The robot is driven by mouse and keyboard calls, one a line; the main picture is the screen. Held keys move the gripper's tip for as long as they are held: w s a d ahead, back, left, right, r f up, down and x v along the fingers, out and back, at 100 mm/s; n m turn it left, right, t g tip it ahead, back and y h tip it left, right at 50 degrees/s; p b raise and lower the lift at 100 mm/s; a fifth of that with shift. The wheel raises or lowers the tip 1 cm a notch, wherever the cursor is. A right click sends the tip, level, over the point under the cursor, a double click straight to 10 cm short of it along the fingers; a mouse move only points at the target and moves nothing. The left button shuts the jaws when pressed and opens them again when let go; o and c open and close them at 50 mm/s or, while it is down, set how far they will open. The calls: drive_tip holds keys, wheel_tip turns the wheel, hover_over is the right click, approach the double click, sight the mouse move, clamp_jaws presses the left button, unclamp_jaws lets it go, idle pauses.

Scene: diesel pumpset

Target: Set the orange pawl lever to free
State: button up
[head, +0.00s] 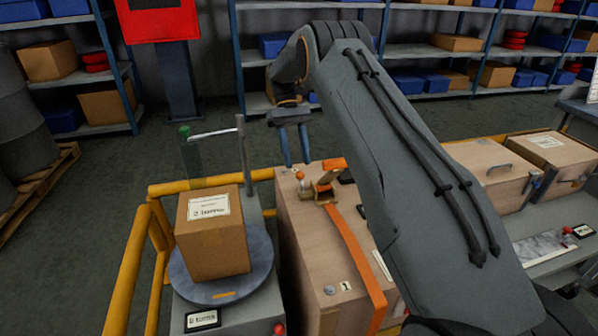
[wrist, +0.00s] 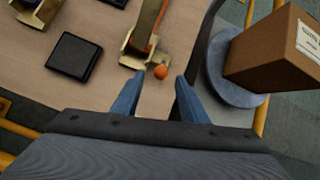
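A brass ratchet buckle (head: 325,190) sits on top of a wooden crate (head: 302,225), with an orange strap (head: 352,250) running down from it. A small orange ball knob (head: 300,175), which looks like the end of the pawl lever, is beside the buckle. An orange piece (head: 333,163) shows at the buckle's far end. My gripper (head: 297,163) is open above the knob, fingers pointing down. In the wrist view the knob (wrist: 160,72) appears between and just beyond the blue fingertips (wrist: 162,79). I cannot tell whether they touch it. The lever's arm is mostly hidden.
A cardboard box (head: 212,240) stands on a round grey plate (head: 245,270) left of the crate, beside an upright metal post (head: 244,160). Yellow rails (head: 130,270) border that side. A black square block (wrist: 74,56) lies on the crate top. More crates (head: 490,170) stand right.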

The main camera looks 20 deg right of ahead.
drive_tip(key=shift+v, duration=1)
drive_tip(key=shift+r, duration=0.1)
